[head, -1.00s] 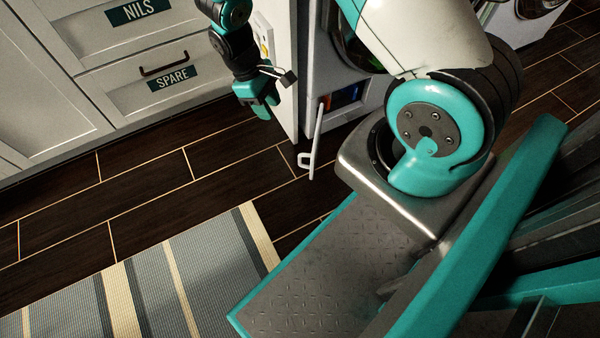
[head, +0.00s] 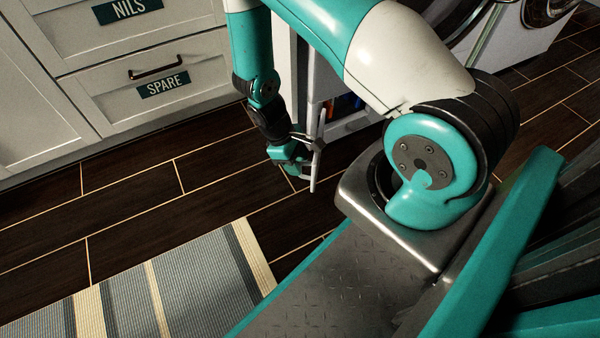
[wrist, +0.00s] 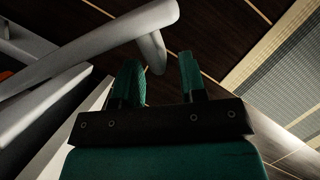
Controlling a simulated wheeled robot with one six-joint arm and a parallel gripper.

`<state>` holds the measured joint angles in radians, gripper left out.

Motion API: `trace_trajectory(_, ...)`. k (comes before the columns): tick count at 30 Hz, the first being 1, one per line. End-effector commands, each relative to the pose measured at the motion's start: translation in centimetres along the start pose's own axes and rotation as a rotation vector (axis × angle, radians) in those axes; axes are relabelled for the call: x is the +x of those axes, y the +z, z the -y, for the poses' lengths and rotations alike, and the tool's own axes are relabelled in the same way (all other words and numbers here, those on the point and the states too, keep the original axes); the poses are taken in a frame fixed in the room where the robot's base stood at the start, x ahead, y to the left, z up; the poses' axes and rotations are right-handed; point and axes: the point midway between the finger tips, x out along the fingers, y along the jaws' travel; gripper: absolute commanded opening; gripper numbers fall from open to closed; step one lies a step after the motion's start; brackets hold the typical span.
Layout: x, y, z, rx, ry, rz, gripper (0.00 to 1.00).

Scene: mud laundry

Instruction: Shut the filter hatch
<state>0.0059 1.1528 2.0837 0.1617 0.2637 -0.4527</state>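The filter hatch (head: 316,160) is a thin white panel standing open, seen nearly edge-on low on the front of a white machine. In the head view my gripper (head: 297,168) is at the hatch's left side, by its handle, and overlaps it in the picture. In the wrist view my gripper's two green fingers (wrist: 158,82) are apart. The rounded white handle (wrist: 120,32) crosses above them, and its bent end comes down toward the gap between the fingertips. I cannot tell whether they touch. The hatch opening (head: 345,105) shows dark, with blue and orange-red bits inside.
White drawers, one labelled SPARE (head: 165,85), stand at the back left. A striped rug (head: 170,290) lies on the dark plank floor at the lower left. Another front-loading machine (head: 535,30) is at the upper right. The floor left of the hatch is clear.

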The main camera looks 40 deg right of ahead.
Motion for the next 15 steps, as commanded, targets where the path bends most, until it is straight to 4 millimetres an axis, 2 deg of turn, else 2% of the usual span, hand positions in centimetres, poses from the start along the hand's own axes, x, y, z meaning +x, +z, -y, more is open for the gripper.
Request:
trace_trajectory(1, 1.1, -0.1, 0.0, 0.0, -0.001, 0.002, 0.38)
trace_trajectory(4, 1.9, -0.1, 0.0, 0.0, 0.0, 0.001, 0.38)
trace_trajectory(15, 2.3, 0.0, 0.0, 0.0, 0.0, 0.0, 0.38)
